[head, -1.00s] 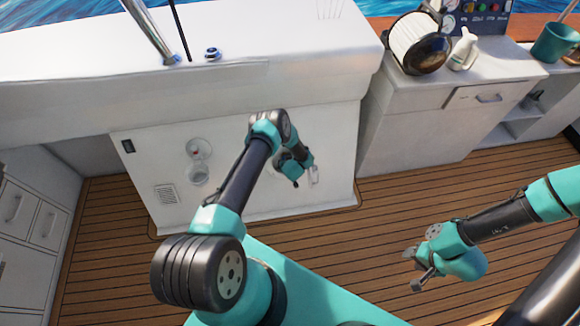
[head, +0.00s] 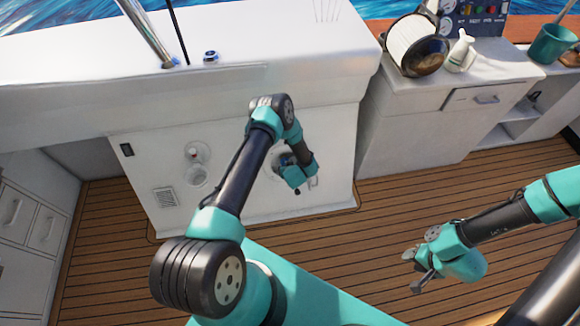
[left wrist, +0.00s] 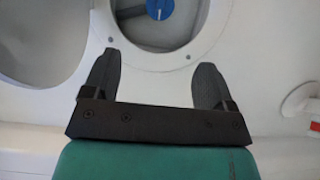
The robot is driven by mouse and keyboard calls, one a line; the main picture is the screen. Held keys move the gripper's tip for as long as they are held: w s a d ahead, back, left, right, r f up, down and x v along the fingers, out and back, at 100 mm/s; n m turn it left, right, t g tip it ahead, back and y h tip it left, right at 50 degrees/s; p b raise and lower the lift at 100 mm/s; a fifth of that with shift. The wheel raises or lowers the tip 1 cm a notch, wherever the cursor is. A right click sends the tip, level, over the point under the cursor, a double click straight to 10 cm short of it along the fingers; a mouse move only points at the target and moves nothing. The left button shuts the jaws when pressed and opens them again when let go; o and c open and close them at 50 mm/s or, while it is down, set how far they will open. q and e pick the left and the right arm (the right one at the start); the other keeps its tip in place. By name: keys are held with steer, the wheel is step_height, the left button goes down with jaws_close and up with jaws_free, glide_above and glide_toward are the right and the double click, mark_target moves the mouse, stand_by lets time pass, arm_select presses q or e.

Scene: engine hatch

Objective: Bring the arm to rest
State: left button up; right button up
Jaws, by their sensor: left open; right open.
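My left arm (head: 243,172) reaches from the lower middle toward the white cabinet front, with its elbow bent. My left gripper is mostly hidden behind its own wrist in the head view. In the left wrist view my left gripper (left wrist: 157,62) is open and empty, its two dark fingers apart in front of a round opening (left wrist: 147,42) with a blue knob (left wrist: 160,8) inside. A round pale lid (left wrist: 35,35) stands beside the opening at the left. My right gripper (head: 412,271) is open and empty above the wooden deck at the lower right.
The white panel (head: 228,215) also carries another round fitting (head: 195,175) and a vent (head: 164,197). A red and white part (left wrist: 302,98) shows at the right of the wrist view. A counter (head: 415,105) stands at the right. The wooden deck (head: 375,225) is clear between the arms.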

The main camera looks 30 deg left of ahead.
arm_select(q)
steer(key=s+d+r+m+g+h, duration=0.3)
steer(key=s+d+r, duration=0.3)
steer(key=s+r, duration=0.6)
steer(key=s+d+r+m+g+h, duration=0.2)
steer(key=s+d+r+h, duration=0.4)
steer(key=s+r, duration=0.6)
steer(key=shift+d+r+m+g, duration=0.15)
steer(key=shift+r+m+g, duration=0.25)
steer(key=shift+g, duration=0.1)
